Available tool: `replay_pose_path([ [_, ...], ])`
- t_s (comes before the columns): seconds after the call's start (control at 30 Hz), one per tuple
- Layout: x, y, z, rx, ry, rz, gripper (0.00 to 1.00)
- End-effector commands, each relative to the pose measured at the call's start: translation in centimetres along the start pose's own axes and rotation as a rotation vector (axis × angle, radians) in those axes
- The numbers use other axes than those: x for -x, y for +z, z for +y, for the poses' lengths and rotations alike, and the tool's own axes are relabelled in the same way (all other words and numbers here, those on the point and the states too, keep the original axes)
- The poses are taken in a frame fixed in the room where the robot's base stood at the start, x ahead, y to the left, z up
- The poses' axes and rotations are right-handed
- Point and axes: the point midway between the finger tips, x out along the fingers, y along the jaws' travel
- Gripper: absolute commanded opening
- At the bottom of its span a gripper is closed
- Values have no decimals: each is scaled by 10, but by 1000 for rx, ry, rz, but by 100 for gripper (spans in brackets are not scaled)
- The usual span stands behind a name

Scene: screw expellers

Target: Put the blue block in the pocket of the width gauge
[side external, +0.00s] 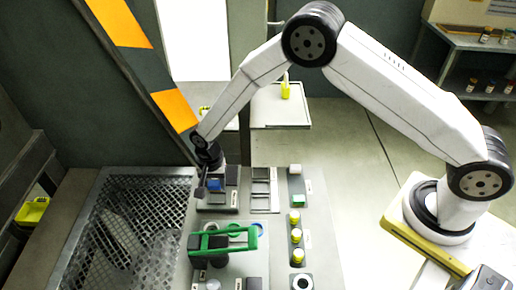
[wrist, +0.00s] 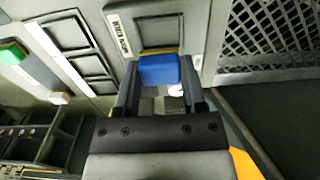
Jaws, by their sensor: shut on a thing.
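The blue block (wrist: 160,70) is between the two dark fingers of my gripper (wrist: 159,82), which is shut on it. In the wrist view the block is at the lower edge of a framed dark recess (wrist: 160,32) in a grey panel. A white label (wrist: 119,36), too small to read surely, is left of this recess, which looks like the width gauge's pocket. In the side view the blue block (side external: 214,184) shows beside my gripper (side external: 207,180), over the dark grey fixture (side external: 216,205). Whether the block touches the panel cannot be told.
A metal mesh grate (side external: 125,235) lies left of the panel. A green handle frame (side external: 225,240) stands on the panel nearer the side camera. A slotted frame (side external: 264,190) and several yellow-topped knobs (side external: 295,235) are to the right.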

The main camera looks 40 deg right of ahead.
Motion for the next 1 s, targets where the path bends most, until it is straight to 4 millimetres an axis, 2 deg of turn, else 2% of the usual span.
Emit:
replay_pose_path([
  [0.4, -26, 0, 0, 0, -1, 0, 0],
  [1.0, -30, 0, 0, 0, -2, 0, 0],
])
